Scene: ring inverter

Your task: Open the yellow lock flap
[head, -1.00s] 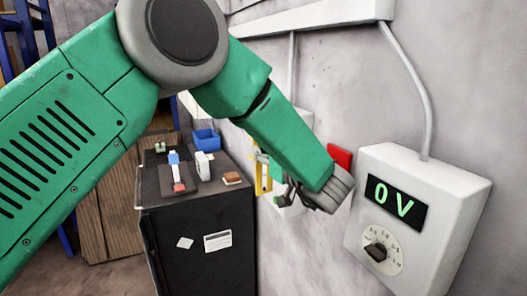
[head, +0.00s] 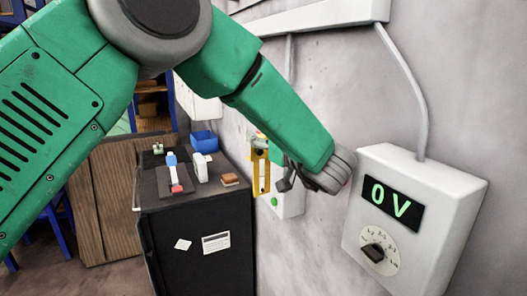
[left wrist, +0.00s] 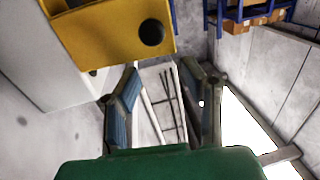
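The yellow lock flap (head: 258,175) is a narrow upright plate with a slot, at the white wall box (head: 292,204) in the head view. In the left wrist view, a yellow plate with a dark round hole (left wrist: 110,35) is close by at the upper left. My left gripper (head: 289,182) is just right of the flap in the head view. In the left wrist view, its two fingers (left wrist: 163,88) stand apart with nothing between them. The plate lies beyond and to the left of the fingers; I cannot tell whether they touch. My left forearm hides part of the wall box.
A grey meter box (head: 414,220) reading 0 V, with a dial, is on the wall at right. A black cabinet (head: 205,245) stands left of the flap, with a blue bin (head: 204,140) and small items on top. Wooden crates (head: 120,190) stand behind.

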